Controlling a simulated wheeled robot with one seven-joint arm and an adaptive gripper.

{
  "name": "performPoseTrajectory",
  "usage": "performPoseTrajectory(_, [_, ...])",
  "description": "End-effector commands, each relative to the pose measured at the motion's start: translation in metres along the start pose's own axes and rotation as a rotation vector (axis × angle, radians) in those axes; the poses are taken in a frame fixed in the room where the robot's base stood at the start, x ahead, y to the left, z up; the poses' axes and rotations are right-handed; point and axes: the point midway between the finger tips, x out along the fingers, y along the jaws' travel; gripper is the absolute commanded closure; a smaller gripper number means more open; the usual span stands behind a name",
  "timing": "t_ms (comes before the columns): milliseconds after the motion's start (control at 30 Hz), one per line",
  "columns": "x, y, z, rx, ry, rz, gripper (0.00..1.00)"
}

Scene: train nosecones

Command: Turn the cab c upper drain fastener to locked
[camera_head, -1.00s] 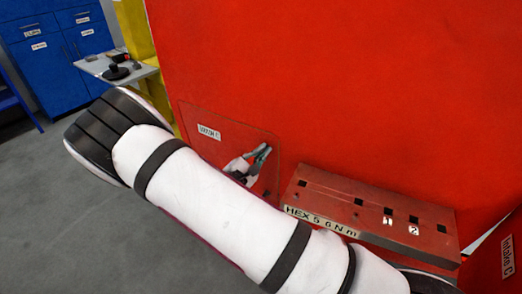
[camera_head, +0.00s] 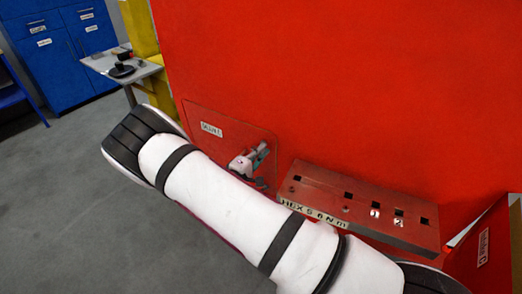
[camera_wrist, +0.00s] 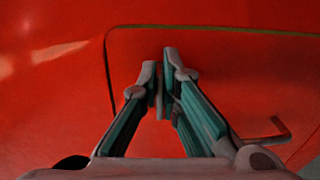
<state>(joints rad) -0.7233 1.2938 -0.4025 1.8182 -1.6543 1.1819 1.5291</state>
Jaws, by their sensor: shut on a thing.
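A red panel with a label (camera_head: 211,129) is set in the large red nosecone wall; the label is too blurred to read. My gripper (camera_head: 257,155) is at the right part of this panel, partly hidden behind my white arm. In the wrist view, my gripper (camera_wrist: 160,80) points at the panel (camera_wrist: 235,70), its fingertips close together on a small thin piece between them. That piece is mostly hidden by the fingers, so I cannot tell its shape or how it is turned. No drain fastener can be made out clearly in the head view.
A red block (camera_head: 360,200) with square holes and a "HEX 5 6 N m" label juts out right of the panel. A grey bent rod (camera_wrist: 268,132) shows right of my fingers. A small table (camera_head: 125,68) and blue cabinet (camera_head: 60,60) stand far left. Grey floor is clear at left.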

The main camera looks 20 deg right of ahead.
Motion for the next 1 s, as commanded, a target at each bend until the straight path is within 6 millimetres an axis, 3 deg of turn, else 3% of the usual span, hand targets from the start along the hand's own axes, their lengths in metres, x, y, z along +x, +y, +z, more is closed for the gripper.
performPoseTrajectory(600, [0.0003,-0.0012,0.0011,0.041,-0.003,-0.001,1.0])
performPoseTrajectory(700, [0.0003,-0.0012,0.0011,0.041,-0.003,-0.001,0.75])
performPoseTrajectory(1000, [-0.0004,-0.0008,0.0003,0.04,-0.001,-0.001,0.74])
